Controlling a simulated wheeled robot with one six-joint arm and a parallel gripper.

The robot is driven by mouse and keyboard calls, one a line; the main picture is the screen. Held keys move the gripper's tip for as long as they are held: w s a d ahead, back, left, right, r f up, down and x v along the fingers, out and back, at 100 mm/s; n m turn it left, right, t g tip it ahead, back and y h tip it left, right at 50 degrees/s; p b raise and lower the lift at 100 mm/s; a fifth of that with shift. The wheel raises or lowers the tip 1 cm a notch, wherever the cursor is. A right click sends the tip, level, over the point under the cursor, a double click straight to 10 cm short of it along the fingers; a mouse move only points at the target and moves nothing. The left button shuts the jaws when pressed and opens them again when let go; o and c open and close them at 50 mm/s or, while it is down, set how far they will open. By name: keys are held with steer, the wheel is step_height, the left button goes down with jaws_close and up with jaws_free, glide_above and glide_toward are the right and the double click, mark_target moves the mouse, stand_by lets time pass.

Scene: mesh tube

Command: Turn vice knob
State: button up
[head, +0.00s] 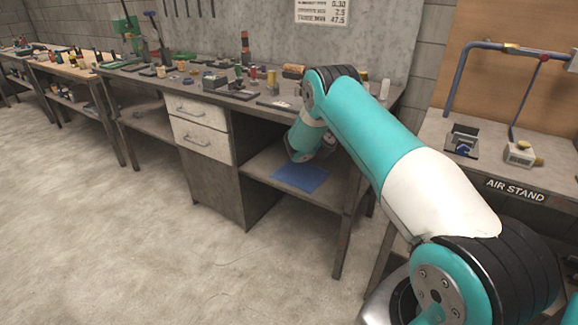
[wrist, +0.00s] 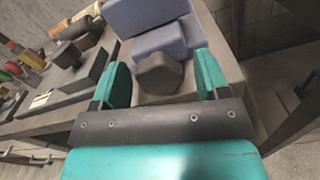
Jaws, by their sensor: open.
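In the wrist view, a grey-brown faceted knob (wrist: 158,76) sits at the near end of a blue-grey blocky vice (wrist: 157,40). My gripper (wrist: 163,72) has its two teal fingers apart, one on each side of the knob. Gaps show between the knob and both fingers, and nothing is gripped. The dark gripper bar covers the area just below the knob. In the head view my arm hides the fingers, and I cannot make out the vice or its knob there.
The workbench (wrist: 55,118) carries cylinders and small blocks left of the vice. In the head view, a blue sheet (head: 299,177) lies on the lower shelf. A second bench marked AIR STAND (head: 515,190) stands at right. The floor (head: 130,250) in front is clear.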

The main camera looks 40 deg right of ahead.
steer(key=s+a+m+y+b, duration=0.3)
steer(key=s+a+y, duration=0.1)
steer(key=a, duration=0.7)
steer(key=s+a+r+m+g+y+b, duration=0.1)
steer(key=s+a+m+y+b, duration=0.2)
steer(key=a, duration=0.9)
steer(key=s+a+m+g+y+b, duration=0.1)
steer(key=s+a+m+y+b, duration=0.2)
steer(key=a, duration=0.9)
steer(key=s+y, duration=0.3)
steer(key=s, duration=0.2)
steer(key=shift+s+r+m+b, duration=0.15)
steer(key=shift+s+m+b, duration=0.15)
steer(key=shift+m, duration=0.1)
